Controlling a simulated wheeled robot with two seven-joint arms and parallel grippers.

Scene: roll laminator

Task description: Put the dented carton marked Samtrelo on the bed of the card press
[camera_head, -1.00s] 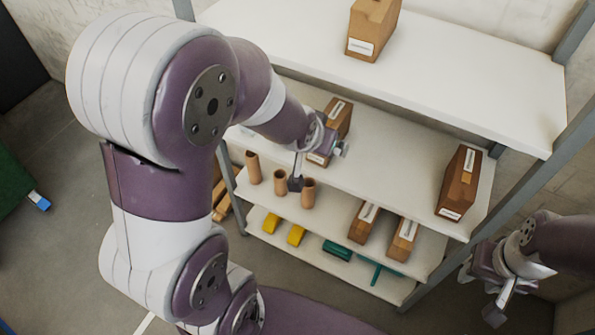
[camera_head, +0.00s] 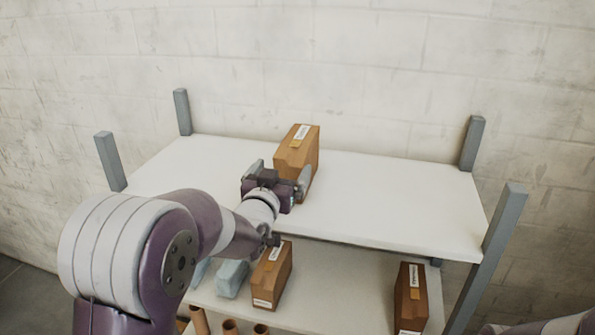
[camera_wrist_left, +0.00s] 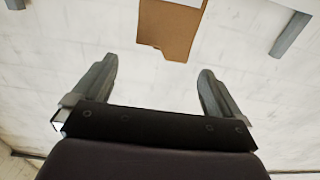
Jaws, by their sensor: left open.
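A brown carton (camera_head: 301,150) with a white label on top stands upright on the top shelf; the label is too small to read, so I cannot tell if it is the Samtrelo one. My left gripper (camera_head: 280,173) is open, just in front of this carton, and hides its lower part. In the left wrist view the carton (camera_wrist_left: 170,30) shows beyond and above the open fingers (camera_wrist_left: 158,70), and nothing is between them. Other brown cartons stand on the shelf below, one near the middle (camera_head: 271,275) and one at the right (camera_head: 410,298). The card press is not in view.
The white top shelf (camera_head: 400,205) is otherwise clear, with grey posts (camera_head: 500,235) at its corners and a wall behind. On the shelf below are a pale blue object (camera_head: 231,278) and several brown tubes (camera_head: 199,320). My right arm shows only at the lower right edge.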

